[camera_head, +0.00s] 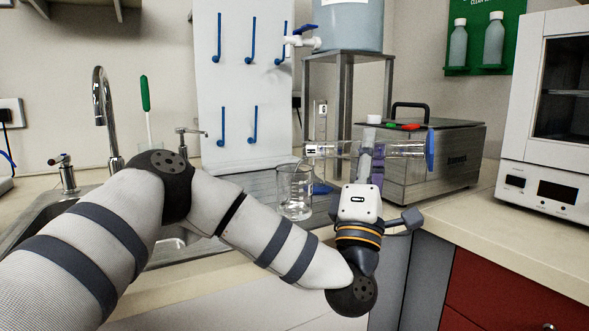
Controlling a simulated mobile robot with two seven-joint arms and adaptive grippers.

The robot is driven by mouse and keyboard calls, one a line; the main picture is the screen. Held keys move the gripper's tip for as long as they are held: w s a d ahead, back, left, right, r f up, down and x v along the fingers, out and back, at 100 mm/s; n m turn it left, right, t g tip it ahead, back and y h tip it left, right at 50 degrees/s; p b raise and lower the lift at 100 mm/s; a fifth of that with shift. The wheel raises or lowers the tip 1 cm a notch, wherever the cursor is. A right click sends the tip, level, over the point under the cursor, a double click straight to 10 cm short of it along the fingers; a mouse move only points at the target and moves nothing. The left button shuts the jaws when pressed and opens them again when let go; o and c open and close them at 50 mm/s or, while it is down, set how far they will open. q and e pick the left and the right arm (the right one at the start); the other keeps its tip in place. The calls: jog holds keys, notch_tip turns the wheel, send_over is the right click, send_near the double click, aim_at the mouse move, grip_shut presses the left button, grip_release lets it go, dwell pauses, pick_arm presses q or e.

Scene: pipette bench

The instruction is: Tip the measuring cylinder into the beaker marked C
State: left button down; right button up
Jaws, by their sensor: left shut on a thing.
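My left gripper (371,158) is shut on a clear measuring cylinder (400,150) with a blue foot. The cylinder lies nearly level in the air, its foot to the right and its mouth end to the left, with a label that looks like H near the mouth. A clear glass beaker (294,196) stands upright below and slightly left of the mouth end. The two look close or overlapping in the picture. No letter can be read on the beaker, and I cannot tell whether liquid is running. My right gripper is not in view.
A second upright cylinder (321,118), labelled G, stands behind. A steel box (450,160) with a black handle is behind the held cylinder. A sink with a tap (103,110) is at left, and a white instrument (545,190) at right. The right counter (520,232) front is clear.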

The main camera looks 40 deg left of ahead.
pick_arm(q)
jog(key=shift+n+g+y, duration=0.3)
jog(key=shift+n+y, duration=0.3)
jog(key=shift+r, duration=0.15)
jog(key=shift+s+a+r+n+g+y, duration=0.1)
jog(key=shift+r+n+g+y, duration=0.25)
jog(key=shift+n+y, duration=0.35)
jog(key=shift+w+a+r+n+g+y, duration=0.1)
jog(key=shift+a+r+n+g+y, duration=0.1)
jog(key=shift+n+g+y, duration=0.4)
jog(key=shift+s+a+r+n+g+y, duration=0.15)
jog(key=shift+r+n+y, duration=0.25)
jog(key=shift+n, duration=0.5)
jog(key=shift+s+a+r+n+g+y, duration=0.1)
jog(key=shift+a+r+n+g+y, duration=0.2)
jog(key=shift+n+g+y, duration=0.4)
jog(key=shift+w+a+r+n+g+y, duration=0.1)
jog(key=shift+r+n+g+y, duration=0.3)
jog(key=shift+n, duration=0.55)
jog(key=shift+s+a+r+n+g+y, duration=0.15)
jog(key=shift+r+n+g+y, duration=0.15)
jog(key=shift+n+g+y, duration=0.4)
jog(key=shift+r+n, duration=0.1)
jog(key=shift+n, duration=0.25)
